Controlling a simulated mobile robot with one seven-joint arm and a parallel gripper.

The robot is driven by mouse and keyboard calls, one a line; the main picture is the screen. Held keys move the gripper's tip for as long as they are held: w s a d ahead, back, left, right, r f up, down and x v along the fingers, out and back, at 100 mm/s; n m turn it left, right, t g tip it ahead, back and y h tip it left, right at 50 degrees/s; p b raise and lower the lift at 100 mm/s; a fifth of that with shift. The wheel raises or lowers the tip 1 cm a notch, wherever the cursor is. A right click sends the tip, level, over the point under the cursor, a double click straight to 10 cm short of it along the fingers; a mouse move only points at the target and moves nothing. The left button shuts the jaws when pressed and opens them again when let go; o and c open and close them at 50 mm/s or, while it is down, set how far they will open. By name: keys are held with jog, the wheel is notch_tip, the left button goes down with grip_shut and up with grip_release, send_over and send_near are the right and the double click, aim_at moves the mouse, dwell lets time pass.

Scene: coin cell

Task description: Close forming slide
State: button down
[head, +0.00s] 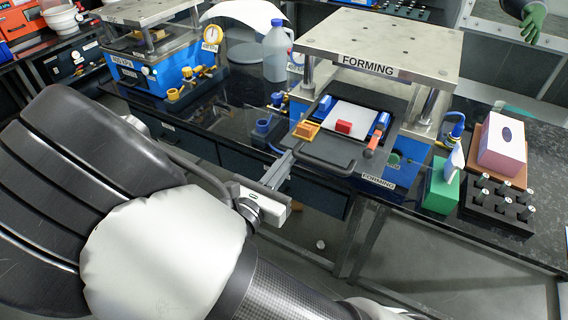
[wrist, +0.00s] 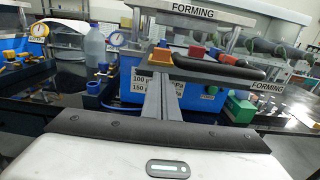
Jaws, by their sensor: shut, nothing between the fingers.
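The forming slide (head: 322,148) is a black tray sticking out of the front of the forming press (head: 380,45). It carries a white sheet (head: 352,118), a red block (head: 344,127), blue blocks and a yellow block (head: 306,130). Its dark front handle (head: 330,167) also shows in the wrist view (wrist: 222,68). My gripper (head: 287,160) is shut and empty, with its fingertips (wrist: 160,72) at the left front corner of the slide, near the handle's left end. I cannot tell whether they touch it.
A second press (head: 160,50) with a gauge and a plastic bottle (head: 277,52) stand to the left. A green box (head: 440,188), a black vial rack (head: 497,205) and a pink box (head: 502,143) stand at right. Dark counter drawers lie below.

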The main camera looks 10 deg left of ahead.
aim_at(318, 119)
jog(key=b+x, duration=0.1)
jog(key=x, duration=1.7)
jog(key=shift+s+a, duration=0.1)
